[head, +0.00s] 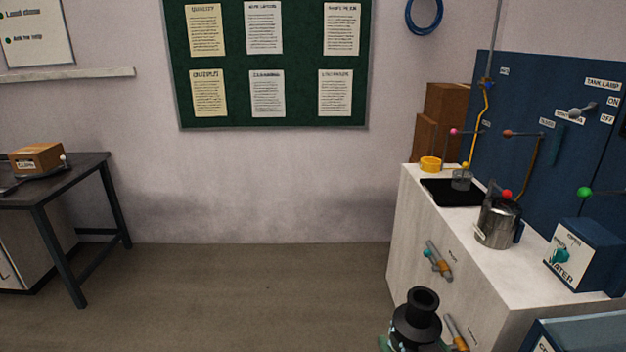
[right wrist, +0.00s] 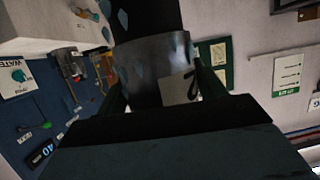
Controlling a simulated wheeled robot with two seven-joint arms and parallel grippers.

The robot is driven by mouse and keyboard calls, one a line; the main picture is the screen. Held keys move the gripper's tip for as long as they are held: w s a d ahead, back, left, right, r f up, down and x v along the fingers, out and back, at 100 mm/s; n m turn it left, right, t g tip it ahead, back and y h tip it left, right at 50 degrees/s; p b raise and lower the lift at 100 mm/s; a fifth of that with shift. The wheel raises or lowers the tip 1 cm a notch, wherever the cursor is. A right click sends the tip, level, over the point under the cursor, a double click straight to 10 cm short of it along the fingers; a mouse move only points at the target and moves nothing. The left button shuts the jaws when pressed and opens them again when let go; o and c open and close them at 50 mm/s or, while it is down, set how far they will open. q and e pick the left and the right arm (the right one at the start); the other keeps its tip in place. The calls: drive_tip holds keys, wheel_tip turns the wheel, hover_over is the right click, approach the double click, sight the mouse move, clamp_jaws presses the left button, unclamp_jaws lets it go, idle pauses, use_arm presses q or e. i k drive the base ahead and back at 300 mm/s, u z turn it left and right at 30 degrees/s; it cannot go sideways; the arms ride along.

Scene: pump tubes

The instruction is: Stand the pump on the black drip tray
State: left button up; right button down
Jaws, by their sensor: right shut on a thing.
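The dark pump (head: 415,318), a black stepped cylinder with pale blue marks, is at the bottom edge of the head view, in front of the white cabinet. It looks roughly upright, with its lower part cut off. In the right wrist view the pump (right wrist: 150,60) fills the space between the fingers of my right gripper (right wrist: 158,85), which is shut on it. The flat black drip tray (head: 443,195) lies on the cabinet top, farther back and higher in the picture. The pump is apart from it. My left gripper is not in view.
A small clear cup (head: 461,180) stands on the tray under a yellow tube (head: 478,130). A steel pot (head: 498,225) stands just in front of the tray, and a yellow ring (head: 430,164) lies behind it. A blue WATER box (head: 582,258) sits at the right. Handles stick out from the cabinet front (head: 420,220).

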sight(450, 198)
drive_tip(key=u, duration=0.4)
drive_tip(key=i, duration=2.05)
drive_tip(key=z, duration=0.65)
drive_tip(key=i, duration=0.75)
drive_tip(key=z, duration=1.05)
drive_tip(key=i, duration=0.55)
drive_tip(key=z, duration=0.55)
